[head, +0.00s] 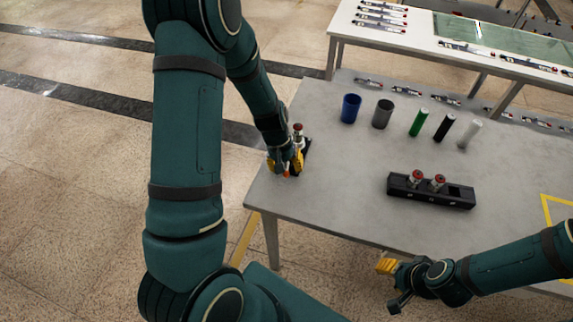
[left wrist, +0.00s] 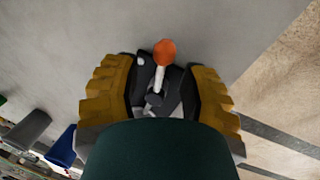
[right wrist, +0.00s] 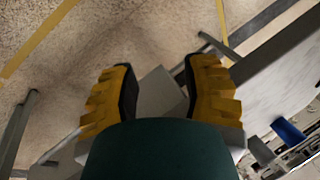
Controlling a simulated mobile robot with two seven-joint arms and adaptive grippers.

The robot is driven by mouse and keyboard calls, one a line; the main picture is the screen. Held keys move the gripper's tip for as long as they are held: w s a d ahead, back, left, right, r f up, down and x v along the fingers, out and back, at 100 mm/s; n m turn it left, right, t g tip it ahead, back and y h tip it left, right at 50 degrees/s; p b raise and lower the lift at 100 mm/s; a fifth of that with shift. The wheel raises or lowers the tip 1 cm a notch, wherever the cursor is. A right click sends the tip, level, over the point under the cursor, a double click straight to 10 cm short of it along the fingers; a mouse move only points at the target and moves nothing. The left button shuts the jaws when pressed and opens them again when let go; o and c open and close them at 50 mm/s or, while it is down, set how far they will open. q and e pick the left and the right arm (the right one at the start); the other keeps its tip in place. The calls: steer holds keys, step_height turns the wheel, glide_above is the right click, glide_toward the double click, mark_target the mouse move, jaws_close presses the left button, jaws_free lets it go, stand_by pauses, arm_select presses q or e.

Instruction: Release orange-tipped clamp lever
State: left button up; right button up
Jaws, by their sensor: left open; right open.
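The orange-tipped clamp lever (left wrist: 162,62) shows in the left wrist view, with a rounded orange knob on a pale shaft rising from a dark clamp base (left wrist: 148,103). In the head view its orange tip (head: 286,174) shows low beside my left gripper. My left gripper (head: 286,166) is open at the table's left end, and its yellow fingers (left wrist: 160,85) stand on both sides of the lever with gaps. Part of the clamp is hidden by the gripper. My right gripper (head: 386,280) is open and empty off the table's front edge; it also shows in the right wrist view (right wrist: 160,82).
A black block with two red-topped pieces (head: 430,194) lies on the grey table (head: 340,195). Blue (head: 350,108), grey (head: 382,113), green, black and white cylinders stand behind. A red-topped piece (head: 298,132) stands just beyond my left gripper. A second table (head: 410,38) is behind.

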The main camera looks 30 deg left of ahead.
arm_select(q)
jaws_close()
steer(key=shift+s, duration=0.1)
steer(key=shift+s+a+m+g+b, duration=0.15)
steer(key=shift+m+b, duration=0.1)
steer(key=shift+m, duration=0.3)
steer(key=shift+a+m+g+b, duration=0.15)
steer(key=shift+m+b, duration=0.05)
steer(key=shift+m, duration=0.35)
steer(key=shift+f, duration=0.1)
jaws_free()
